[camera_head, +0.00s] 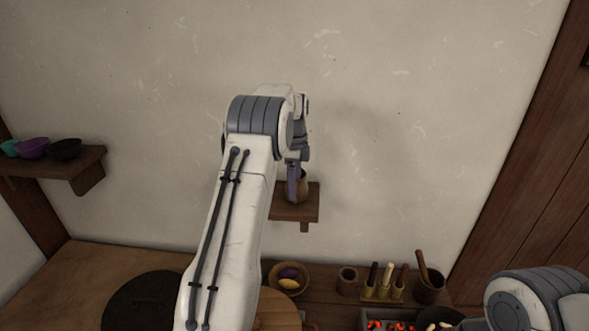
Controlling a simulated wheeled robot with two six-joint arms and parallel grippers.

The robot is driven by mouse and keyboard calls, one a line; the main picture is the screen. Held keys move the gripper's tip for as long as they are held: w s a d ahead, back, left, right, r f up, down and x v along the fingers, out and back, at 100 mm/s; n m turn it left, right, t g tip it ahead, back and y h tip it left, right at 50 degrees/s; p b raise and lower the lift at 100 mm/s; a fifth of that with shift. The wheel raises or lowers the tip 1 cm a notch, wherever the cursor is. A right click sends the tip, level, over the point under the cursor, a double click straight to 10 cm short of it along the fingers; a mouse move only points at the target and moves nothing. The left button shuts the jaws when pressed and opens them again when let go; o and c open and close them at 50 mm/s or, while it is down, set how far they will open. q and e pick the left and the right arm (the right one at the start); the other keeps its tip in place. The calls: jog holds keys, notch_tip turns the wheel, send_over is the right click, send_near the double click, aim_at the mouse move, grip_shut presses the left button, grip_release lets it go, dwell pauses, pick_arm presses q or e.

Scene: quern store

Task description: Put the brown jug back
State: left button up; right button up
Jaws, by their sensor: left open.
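A brown jug (304,187) stands upright on a small wooden wall shelf (282,211). My left arm reaches up from the bottom of the view to this shelf. My left gripper (297,183) points down right at the jug, and its purple-grey finger covers the jug's left part. The gripper is open; I cannot tell whether a finger touches the jug. Only a rounded link of my right arm shows at the lower right; its gripper is out of view.
A left wall shelf (87,164) holds several bowls. On the wooden counter (95,262) below stand a bowl of vegetables (273,273), a small brown cup (347,281), a rack of upright tools (383,290), and a pot with a pestle (430,290). The wall above is bare.

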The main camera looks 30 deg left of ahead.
pick_arm(q)
jog(key=r, duration=0.7)
jog(key=shift+w+a+r, duration=0.2)
jog(key=shift+r, duration=0.2)
jog(key=shift+d+r, duration=0.15)
jog(key=shift+d, duration=0.05)
jog(key=s+d+r+n, duration=0.1)
jog(key=s+d, duration=0.3)
jog(key=d, duration=0.5)
jog(key=s+d+n, duration=0.1)
jog(key=s+d, duration=0.3)
jog(key=d, duration=0.5)
jog(key=s+d+r+n, duration=0.1)
jog(key=s+d, duration=0.3)
jog(key=d, duration=0.5)
jog(key=s+d+f+n, duration=0.1)
jog(key=s+d+f, duration=0.1)
jog(key=s, duration=0.6)
jog(key=s+d+f+n, duration=0.1)
jog(key=s+f, duration=0.1)
jog(key=s, duration=0.6)
jog(key=s+d+f+n, duration=0.1)
jog(key=s+d+f, duration=0.1)
jog(key=s, duration=0.6)
jog(key=shift+s+d+f+n+t, duration=0.2)
jog(key=shift+d+f+n+t, duration=0.15)
jog(key=shift+f, duration=0.25)
